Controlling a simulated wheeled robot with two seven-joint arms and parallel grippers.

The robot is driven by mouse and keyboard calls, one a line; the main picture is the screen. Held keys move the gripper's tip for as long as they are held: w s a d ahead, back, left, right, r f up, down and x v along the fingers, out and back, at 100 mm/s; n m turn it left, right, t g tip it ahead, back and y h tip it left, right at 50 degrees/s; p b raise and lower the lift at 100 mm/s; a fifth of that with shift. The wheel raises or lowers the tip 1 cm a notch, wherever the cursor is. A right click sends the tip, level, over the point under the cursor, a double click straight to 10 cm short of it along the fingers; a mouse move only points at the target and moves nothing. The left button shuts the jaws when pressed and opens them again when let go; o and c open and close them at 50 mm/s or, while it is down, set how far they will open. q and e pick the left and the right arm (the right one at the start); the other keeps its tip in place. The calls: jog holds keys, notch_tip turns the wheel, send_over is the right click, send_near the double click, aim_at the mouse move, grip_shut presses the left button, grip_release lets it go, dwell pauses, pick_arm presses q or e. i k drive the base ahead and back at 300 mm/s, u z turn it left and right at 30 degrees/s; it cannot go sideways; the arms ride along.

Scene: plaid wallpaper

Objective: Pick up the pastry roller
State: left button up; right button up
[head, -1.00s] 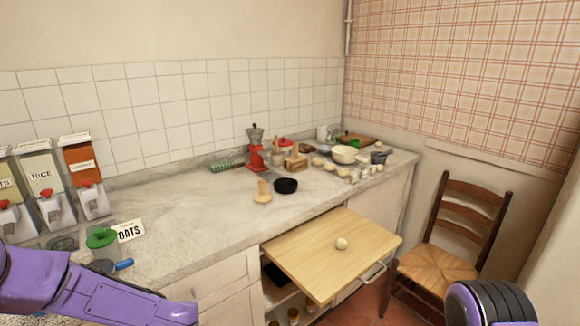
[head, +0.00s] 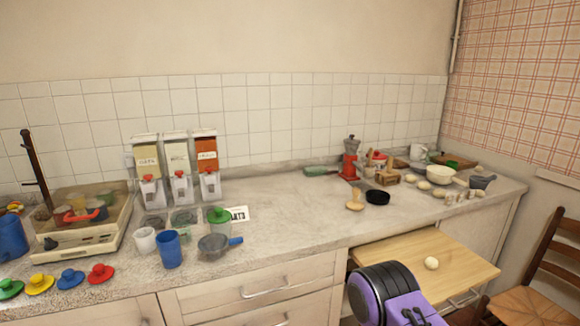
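I cannot tell for sure which thing is the pastry roller. A green ribbed piece with a handle (head: 322,171) lies at the back of the counter near the tiles, left of the red moka pot. A small pale wooden tool with an upright handle (head: 355,201) stands nearer the front, beside a black bowl (head: 378,198). A purple and black part of my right arm shows at the bottom, in front of the pull-out board. Neither gripper is in view.
The counter (head: 285,225) is clear in the middle. Three dispensers (head: 179,172), cups and a strainer (head: 213,246) stand left. The red moka pot (head: 350,160), wooden box (head: 387,177) and cream bowl (head: 442,171) stand right.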

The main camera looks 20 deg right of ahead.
aim_at(389, 172)
jog(key=u, duration=2.05)
jog(key=k, duration=1.75)
jog(key=z, duration=1.95)
jog(key=i, duration=0.4)
jog(key=u, duration=0.1)
